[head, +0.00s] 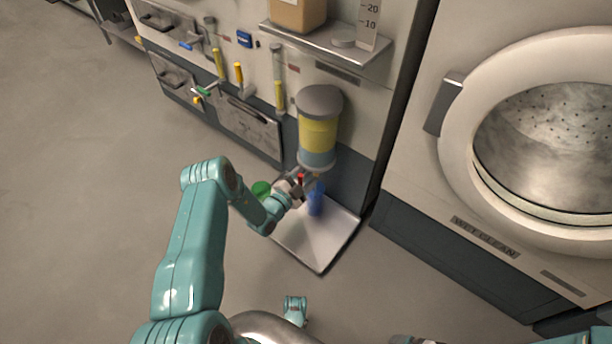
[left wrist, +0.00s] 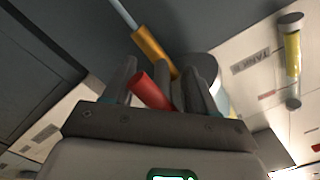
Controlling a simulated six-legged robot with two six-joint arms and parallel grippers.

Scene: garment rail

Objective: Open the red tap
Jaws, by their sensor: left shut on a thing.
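The red tap (head: 300,178) shows as a small red bit below the yellow-filled cylinder, mostly hidden by my left gripper. In the left wrist view its red handle (left wrist: 150,92) lies slanted between the fingers. My left gripper (head: 304,184) is at the tap and shut on the red handle; it also shows in the left wrist view (left wrist: 160,82). The clear cylinder (head: 318,135) with yellow liquid and a grey lid hangs on the machine's front. My right gripper is not in view.
A metal tray (head: 318,245) stands below, with a blue object (head: 316,200) and a green object (head: 261,189) near my gripper. A shelf (head: 345,55) juts out above. A round-doored washer (head: 455,130) is at right. The left floor is clear.

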